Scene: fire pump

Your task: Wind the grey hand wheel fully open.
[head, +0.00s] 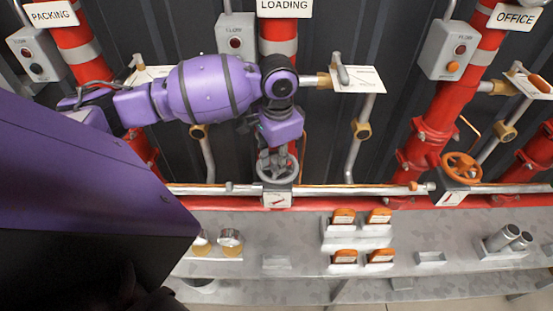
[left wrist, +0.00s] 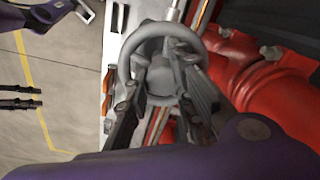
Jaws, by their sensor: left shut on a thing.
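The grey hand wheel (head: 262,170) sits under the LOADING riser in the head view, just above a small white dial plate (head: 277,199) with a red pointer. My left gripper (head: 279,156) reaches down onto the wheel from above and covers part of it. In the left wrist view the wheel's round rim (left wrist: 160,27) surrounds the fingertips of my left gripper (left wrist: 160,80). The two fingers are on either side of the wheel's middle and shut on it. The exact contact is partly hidden. The dial's reading is too small to tell.
An orange hand wheel (head: 462,167) is on the OFFICE riser (head: 430,130) at the right. A grey shelf (head: 300,222) below carries orange-topped blocks (head: 344,216) and metal cylinders (head: 502,238). Dark finger-like parts (left wrist: 20,96), possibly my right gripper, show at the left wrist view's left edge.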

